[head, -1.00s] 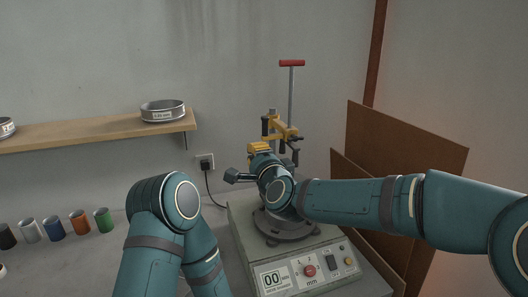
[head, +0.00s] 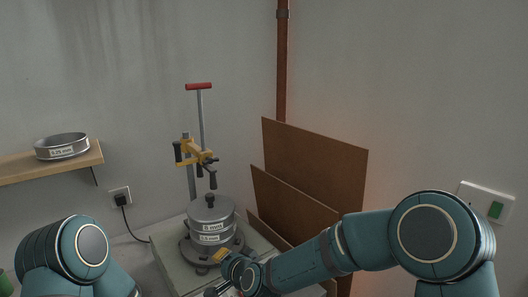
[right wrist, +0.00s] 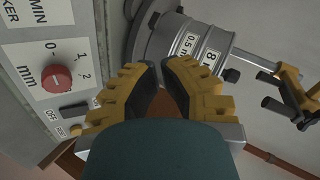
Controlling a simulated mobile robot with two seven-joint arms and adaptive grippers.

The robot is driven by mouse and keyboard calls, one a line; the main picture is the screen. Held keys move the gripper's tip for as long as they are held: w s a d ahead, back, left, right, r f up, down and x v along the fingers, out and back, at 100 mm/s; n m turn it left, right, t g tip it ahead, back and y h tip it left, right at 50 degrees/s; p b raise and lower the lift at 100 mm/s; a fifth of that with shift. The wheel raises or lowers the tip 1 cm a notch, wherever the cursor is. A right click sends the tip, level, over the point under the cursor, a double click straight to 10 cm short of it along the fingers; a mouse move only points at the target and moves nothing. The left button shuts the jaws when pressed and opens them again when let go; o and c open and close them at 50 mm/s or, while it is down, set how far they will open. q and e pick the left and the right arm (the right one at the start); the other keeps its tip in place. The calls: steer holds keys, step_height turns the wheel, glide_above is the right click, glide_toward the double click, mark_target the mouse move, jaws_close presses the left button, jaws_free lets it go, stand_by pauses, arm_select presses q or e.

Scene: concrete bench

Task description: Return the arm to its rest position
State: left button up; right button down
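My right gripper (right wrist: 160,72) shows in the right wrist view with yellow fingers and dark pads. Its fingertips are close together with a narrow gap and nothing held between them. In the head view my right arm reaches in from the lower right, and its gripper is low, in front of the sieve shaker (head: 172,272), partly cut off by the bottom edge. A stack of labelled metal sieves (head: 210,226) with a lid stands on the shaker; it also shows in the right wrist view (right wrist: 190,45). My left arm's elbow is at lower left; its gripper is out of view.
A yellow clamp (head: 193,152) sits on a post behind the sieves, below a red-handled rod (head: 199,87). Brown boards (head: 315,165) lean against the wall near my right arm. A shelf (head: 50,167) holds another sieve (head: 62,147). The shaker's red knob (right wrist: 57,79) faces the wrist camera.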

steer(key=s+d+f+n+g+h, duration=0.1)
steer(key=s+d+f+g, duration=0.1)
steer(key=s+d+f, duration=0.6)
steer(key=s+d+f+n+g+h, duration=0.25)
steer(key=d+f, duration=0.25)
steer(key=f, duration=0.5)
steer(key=s+d+f+g, duration=0.2)
steer(key=s+d+f, duration=0.1)
steer(key=s, duration=0.4)
steer(key=s+d+f+n+g, duration=0.1)
steer(key=s+d+f+g, duration=0.1)
steer(key=s+d, duration=0.3)
steer(key=s+f, duration=0.1)
steer(key=s, duration=0.2)
steer(key=shift+s+f, duration=0.2)
steer(key=shift+f, duration=0.2)
